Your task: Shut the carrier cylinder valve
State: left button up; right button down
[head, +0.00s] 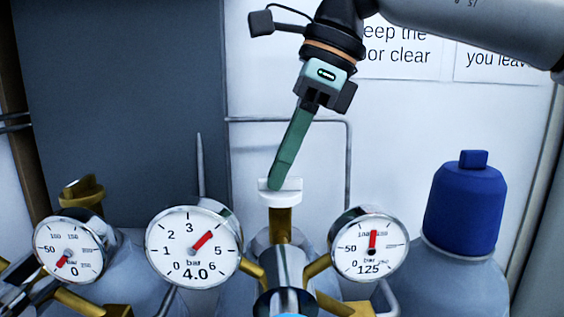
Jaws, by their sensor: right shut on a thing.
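The cylinder valve in the middle has a white handwheel (281,197) on a brass stem (280,225), above a chrome regulator body (283,272). No label naming it as the carrier is visible. My right gripper (277,184) comes down from above, slightly tilted, with its green fingers shut on the white handwheel's top. The near finger hides the far one. The regulator's left gauge (193,246) reads 4.0 bar and its right gauge (369,247) reads 125 bar. My left gripper is not in view.
A cylinder with a blue cap (465,210) stands at the right. Another cylinder's brass valve (83,190) and gauge (70,248), its needle near zero, are at the left. A thin grey rail (349,160) runs behind the middle valve. Signs hang on the back wall.

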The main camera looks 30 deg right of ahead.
jog(key=m+t+h, duration=0.1)
jog(key=m, duration=0.5)
jog(key=m+t+h, duration=0.1)
jog(key=m, duration=0.1)
jog(key=shift+a+m+h, duration=0.1)
jog(key=shift+m+h, duration=0.2)
jog(key=shift+m, duration=0.1)
jog(key=m+h, duration=0.1)
jog(key=m, duration=0.3)
jog(key=shift+h, duration=0.3)
jog(key=m, duration=0.2)
jog(key=m+h, duration=0.1)
jog(key=m, duration=0.1)
jog(key=shift+a+m+g+h, duration=0.1)
jog(key=shift+m+g+h, duration=0.2)
jog(key=shift+m, duration=0.3)
jog(key=c, duration=0.9)
grip_release()
jog(key=shift+s+r, duration=0.1)
jog(key=shift+r, duration=0.05)
